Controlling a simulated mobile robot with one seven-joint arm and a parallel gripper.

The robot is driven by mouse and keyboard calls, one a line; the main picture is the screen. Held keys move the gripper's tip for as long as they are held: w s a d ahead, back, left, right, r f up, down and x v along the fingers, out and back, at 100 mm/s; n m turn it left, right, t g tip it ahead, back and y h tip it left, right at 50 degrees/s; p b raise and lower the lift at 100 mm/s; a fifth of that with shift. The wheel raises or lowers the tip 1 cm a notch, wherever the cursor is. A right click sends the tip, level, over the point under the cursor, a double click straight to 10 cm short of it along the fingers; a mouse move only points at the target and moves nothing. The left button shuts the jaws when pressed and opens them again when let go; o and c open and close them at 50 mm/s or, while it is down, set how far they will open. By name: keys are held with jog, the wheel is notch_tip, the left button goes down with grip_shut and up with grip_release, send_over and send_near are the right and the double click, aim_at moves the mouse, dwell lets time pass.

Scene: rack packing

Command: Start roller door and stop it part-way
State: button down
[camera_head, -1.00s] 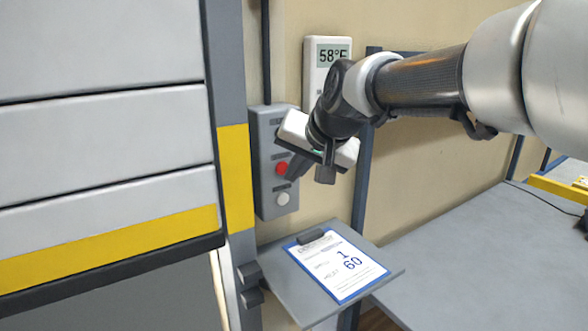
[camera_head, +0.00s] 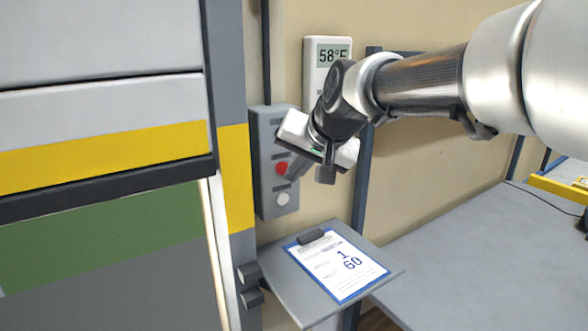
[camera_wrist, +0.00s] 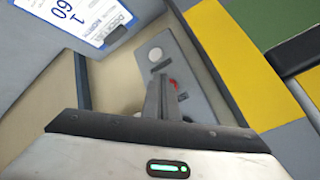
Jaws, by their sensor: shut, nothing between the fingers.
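The roller door (camera_head: 105,110) is at the left, part-way up, with a yellow band and a dark bottom edge. An opening shows below it. The grey control box (camera_head: 263,180) is on the wall right of the door post. It carries a red button (camera_head: 281,168) and a white button (camera_head: 282,198) below it; a label is at its top. My gripper (camera_head: 290,170) is shut and empty, its fingertips in front of the box beside the red button. In the wrist view the fingers (camera_wrist: 156,88) partly overlap the red button (camera_wrist: 174,86); I cannot tell whether they touch it.
A clipboard (camera_head: 337,266) marked 1 and 60 lies on a small shelf (camera_head: 296,302) below the box. A thermometer display (camera_head: 333,56) hangs above. A yellow and grey door post (camera_head: 237,180) stands left of the box. A grey table (camera_head: 480,255) is at right.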

jog(key=shift+w+a, duration=0.25)
jog(key=shift+w, duration=0.1)
jog(key=shift+w+a, duration=0.2)
jog(key=shift+w, duration=0.1)
dwell(0.8)
jog(key=shift+s+d, duration=0.45)
jog(key=shift+s, duration=0.2)
dwell(0.3)
jog(key=shift+s+d+b, duration=0.2)
jog(key=shift+s+d, duration=0.5)
jog(key=shift+s, duration=0.35)
jog(key=shift+s+d+b, duration=0.15)
jog(key=shift+s+d, duration=0.55)
jog(key=shift+s, duration=0.35)
